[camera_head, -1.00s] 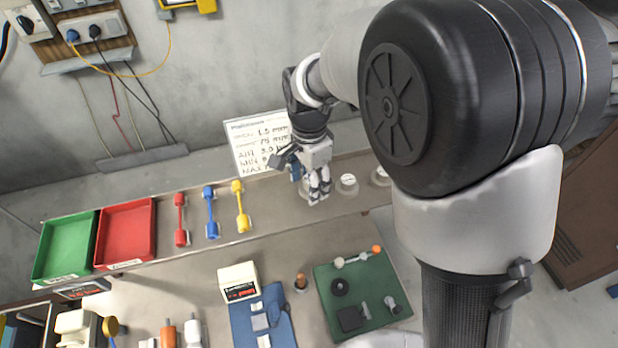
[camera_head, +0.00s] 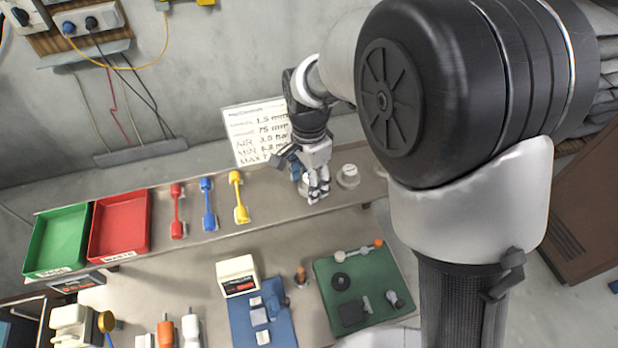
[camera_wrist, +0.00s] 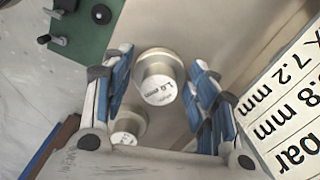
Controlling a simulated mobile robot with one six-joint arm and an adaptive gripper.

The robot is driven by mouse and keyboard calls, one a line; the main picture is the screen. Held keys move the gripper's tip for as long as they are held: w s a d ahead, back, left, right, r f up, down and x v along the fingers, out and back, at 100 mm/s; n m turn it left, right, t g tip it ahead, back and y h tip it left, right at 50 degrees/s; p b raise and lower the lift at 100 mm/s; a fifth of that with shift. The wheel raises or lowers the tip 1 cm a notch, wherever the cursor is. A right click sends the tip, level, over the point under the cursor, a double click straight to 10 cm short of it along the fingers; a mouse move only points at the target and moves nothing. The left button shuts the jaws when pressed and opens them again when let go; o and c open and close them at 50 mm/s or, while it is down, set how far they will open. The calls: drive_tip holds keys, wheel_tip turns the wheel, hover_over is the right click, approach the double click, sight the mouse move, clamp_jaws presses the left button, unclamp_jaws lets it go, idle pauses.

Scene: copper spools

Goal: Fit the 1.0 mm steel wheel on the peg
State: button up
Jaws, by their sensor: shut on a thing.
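My gripper (camera_head: 314,192) is low over the raised back shelf. In the wrist view, its blue-padded fingers (camera_wrist: 160,92) are on either side of a round metal wheel (camera_wrist: 158,82) with a white top label. The label ends in "mm" and starts with 1; its second digit is unclear. My gripper is shut on this wheel, though the exact contact is hard to see. A second similar wheel (camera_wrist: 126,134) lies beside it, partly hidden by my gripper. In the head view, a white-topped wheel (camera_head: 348,175) stands right of my gripper. I cannot pick out the peg with certainty.
A lettered white board (camera_head: 256,132) stands behind my gripper. Red, blue and yellow dumbbell-shaped tools, a red tray (camera_head: 120,224) and a green tray (camera_head: 56,240) are to the left. Below are a blue mat (camera_head: 243,318), a copper-coloured upright piece (camera_head: 301,275) and a green mat (camera_head: 375,283) with parts.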

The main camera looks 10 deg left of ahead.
drive_tip(key=shift+f, duration=0.3)
drive_tip(key=o, duration=1.2)
wheel_tip(320, 180, up, 12)
drive_tip(key=shift+r, duration=0.1)
drive_tip(key=shift+d+b, duration=0.1)
drive_tip(key=shift+b, duration=0.2)
drive_tip(key=s+d+f+n+t+b, duration=0.1)
drive_tip(key=s+d+n+b, duration=0.1)
drive_tip(key=s+d+b, duration=0.4)
drive_tip(key=s+d+f+n+t+b, duration=0.1)
drive_tip(key=s+d+f+n+b, duration=0.15)
drive_tip(key=d, duration=0.45)
drive_tip(key=s+d+f+n+t+b, duration=0.1)
drive_tip(key=s+d+f+b, duration=0.1)
drive_tip(key=s+f+b, duration=0.1)
drive_tip(key=s+d+f+n+b, duration=0.2)
drive_tip(key=s+d+f, duration=0.1)
drive_tip(key=s, duration=0.1)
drive_tip(key=s+d+f+n+t+b, duration=0.1)
drive_tip(key=s+d+f+n+b, duration=0.1)
drive_tip(key=s+d+f+b, duration=0.1)
drive_tip(key=shift+s+d+f+t+b, duration=0.3)
drive_tip(key=shift+s+f, duration=0.2)
drive_tip(key=shift+s, duration=0.2)
